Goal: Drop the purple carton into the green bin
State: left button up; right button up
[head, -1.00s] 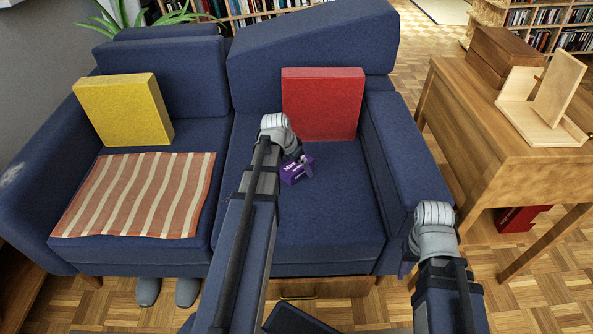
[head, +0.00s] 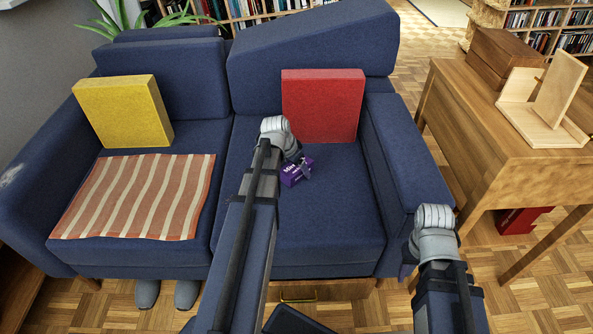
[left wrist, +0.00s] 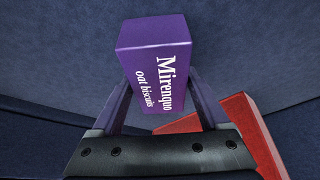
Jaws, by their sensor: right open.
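The purple carton (head: 292,174), printed "Mirenquo oat biscuits", is at the right seat of the blue sofa, in front of the red cushion. My left gripper (head: 306,172) reaches it from above. In the left wrist view the carton (left wrist: 153,62) sits between both fingers (left wrist: 160,98), which press along its sides, so the gripper looks shut on it. Whether the carton's underside touches the seat is hard to tell. My right gripper (head: 416,255) is open near the sofa's right armrest, mostly hidden by its own wrist. No green bin shows in either view.
The red cushion (head: 323,105) stands close behind the carton. A yellow cushion (head: 123,112) and striped cloth (head: 135,197) are on the left seat. A wooden desk (head: 500,150) stands right, with a red object (head: 518,219) under it. The right seat's front (head: 335,225) is clear.

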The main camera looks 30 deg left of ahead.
pick_arm(q)
jog(key=c, duration=1.1)
notch_tip(320, 180, up, 11)
jog(key=p, duration=1)
jog(key=shift+f+p, duration=0.2)
jog(key=shift+p, duration=0.1)
jog(key=shift+f, duration=0.1)
